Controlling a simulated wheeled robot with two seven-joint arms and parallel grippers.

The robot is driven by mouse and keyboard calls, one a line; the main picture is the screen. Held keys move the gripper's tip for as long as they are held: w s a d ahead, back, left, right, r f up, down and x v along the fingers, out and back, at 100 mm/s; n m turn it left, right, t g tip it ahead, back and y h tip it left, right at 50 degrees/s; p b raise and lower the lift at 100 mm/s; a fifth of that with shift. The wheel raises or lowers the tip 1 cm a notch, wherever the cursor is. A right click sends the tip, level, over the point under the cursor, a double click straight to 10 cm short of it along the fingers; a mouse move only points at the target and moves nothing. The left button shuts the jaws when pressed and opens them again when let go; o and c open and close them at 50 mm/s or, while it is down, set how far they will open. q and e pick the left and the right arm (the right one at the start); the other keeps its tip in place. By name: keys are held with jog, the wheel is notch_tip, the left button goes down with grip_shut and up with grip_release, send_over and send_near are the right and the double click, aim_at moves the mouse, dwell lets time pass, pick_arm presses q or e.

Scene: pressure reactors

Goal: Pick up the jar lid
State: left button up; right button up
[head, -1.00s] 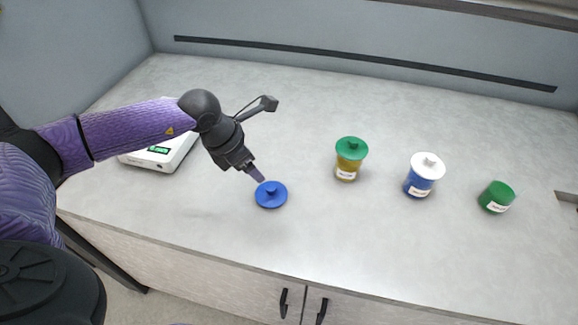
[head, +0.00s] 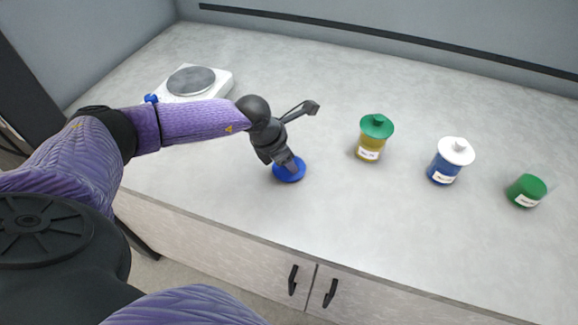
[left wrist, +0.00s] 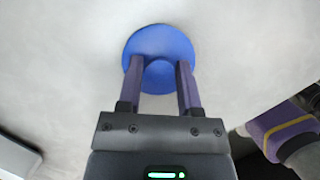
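The blue jar lid (head: 291,174) lies flat on the grey worktop, near its front edge. My left gripper (head: 288,164) reaches down over it and hides part of it in the head view. In the left wrist view the lid (left wrist: 160,40) is below the fingertips. The two fingers (left wrist: 160,72) are apart, one on each side of the lid's middle, where its knob is. I cannot tell whether they touch the knob. My right gripper is not in view.
A jar with a green lid (head: 371,143), a blue jar with a white lid (head: 449,163) and a green jar (head: 527,190) stand to the right. A white device with a round plate (head: 193,82) stands at the back left. The worktop around the blue lid is clear.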

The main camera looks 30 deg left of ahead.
pick_arm(q)
grip_shut()
jog(key=shift+r, duration=0.1)
